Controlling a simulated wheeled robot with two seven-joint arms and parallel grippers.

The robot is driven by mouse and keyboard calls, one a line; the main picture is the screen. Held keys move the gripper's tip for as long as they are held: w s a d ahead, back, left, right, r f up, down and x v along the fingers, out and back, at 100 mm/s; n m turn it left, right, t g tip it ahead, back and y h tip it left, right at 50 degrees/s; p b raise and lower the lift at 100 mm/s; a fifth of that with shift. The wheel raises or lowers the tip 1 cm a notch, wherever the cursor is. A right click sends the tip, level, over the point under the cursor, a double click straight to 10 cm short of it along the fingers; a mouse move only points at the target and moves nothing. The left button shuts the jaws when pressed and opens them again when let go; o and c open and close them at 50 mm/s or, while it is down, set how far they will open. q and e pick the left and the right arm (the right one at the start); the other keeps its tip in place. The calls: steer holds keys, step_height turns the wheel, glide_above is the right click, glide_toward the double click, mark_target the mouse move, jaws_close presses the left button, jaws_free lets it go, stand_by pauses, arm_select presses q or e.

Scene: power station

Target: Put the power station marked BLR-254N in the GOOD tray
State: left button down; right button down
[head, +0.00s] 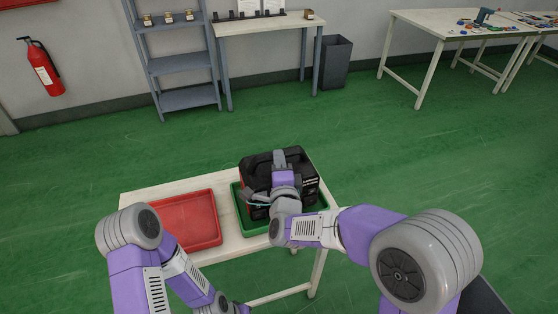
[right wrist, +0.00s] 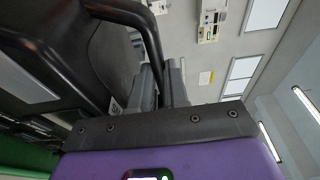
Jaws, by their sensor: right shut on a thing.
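The black power station (head: 259,164) is at the green tray (head: 242,224) on the right part of the white table. It looks upright and within the tray's outline. My arm hides part of its front, and I cannot tell whether its base touches the tray floor. I cannot read its marking. My right gripper (head: 281,163) is shut on its top handle. The right wrist view shows the fingers (right wrist: 162,86) at the black handle bar (right wrist: 151,38), beside the dark body (right wrist: 52,45). No GOOD label is readable. My left gripper is out of view below.
An empty red tray (head: 189,221) lies on the white table (head: 150,190), left of the green tray. A grey shelf (head: 183,67), a side table (head: 262,24) and a dark bin (head: 336,62) stand by the wall. The green floor between is clear.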

steer(key=shift+f, duration=0.1)
stand_by(0.8)
steer(key=c, duration=0.7)
jaws_free()
steer(key=shift+f, duration=0.35)
steer(key=shift+s+d, duration=0.1)
steer(key=shift+s, duration=0.1)
steer(key=shift+s+d, duration=0.2)
steer(key=shift+s, duration=1.95)
steer(key=shift+s+d, duration=0.2)
steer(key=shift+s, duration=1.95)
